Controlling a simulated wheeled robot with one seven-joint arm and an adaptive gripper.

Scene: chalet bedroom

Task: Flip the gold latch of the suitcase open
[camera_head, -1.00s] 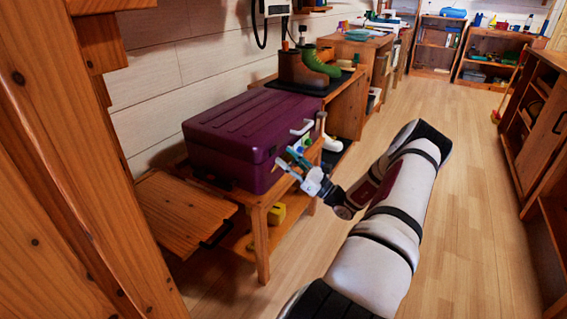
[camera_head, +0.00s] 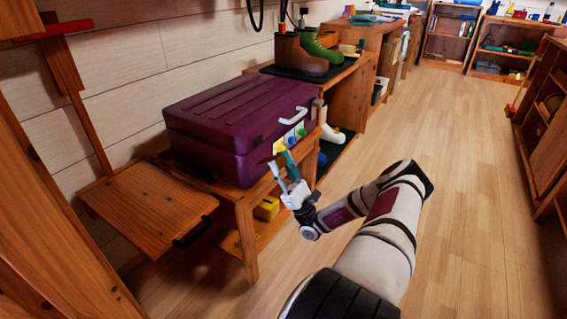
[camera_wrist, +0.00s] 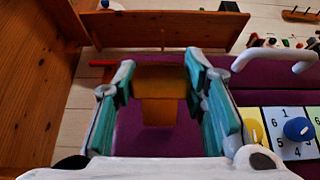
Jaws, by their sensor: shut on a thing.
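The purple suitcase (camera_head: 235,125) lies closed on a wooden bench, with its front towards me. In the wrist view the gold latch (camera_wrist: 160,105) stands out against the purple suitcase face (camera_wrist: 155,142). My gripper (camera_wrist: 160,72) has one teal finger on each side of the latch and is shut on it. In the head view my gripper (camera_head: 281,164) is at the suitcase's front, below and left of the white handle (camera_head: 294,115); the latch is too small to make out there.
A panel with numbers (camera_wrist: 278,118) and coloured knobs is right of my gripper. A wooden board (camera_head: 150,205) sticks out left of the bench (camera_head: 246,240). Boots (camera_head: 298,55) stand on a shelf behind. The floor (camera_head: 460,200) to the right is clear.

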